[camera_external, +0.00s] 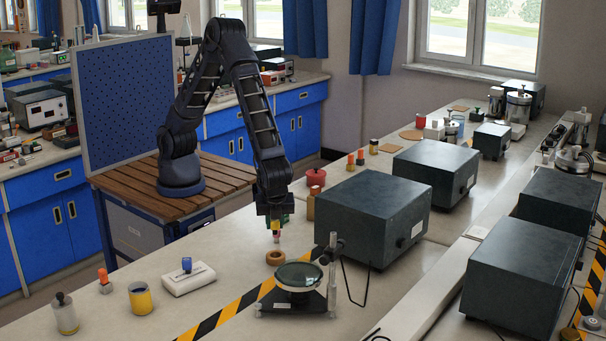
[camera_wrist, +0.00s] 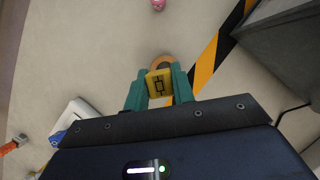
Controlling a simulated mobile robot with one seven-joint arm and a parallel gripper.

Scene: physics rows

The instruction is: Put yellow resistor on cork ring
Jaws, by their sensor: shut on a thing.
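The yellow resistor (camera_wrist: 160,83) is a small yellow block with a black resistor symbol on its face. My gripper (camera_wrist: 160,88) is shut on it, one green finger on each side. In the external view my gripper (camera_external: 276,221) points down above the bench, over the cork ring (camera_external: 275,258). The cork ring, a small brown ring, lies flat on the bench. In the wrist view the cork ring (camera_wrist: 161,60) shows just beyond the resistor, which partly hides it. The resistor appears above the ring and apart from it.
A magnifier stand (camera_external: 298,277) is close to the ring's right front. A large dark box (camera_external: 372,212) stands to the right. A pink object (camera_wrist: 158,5) lies beyond the ring.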

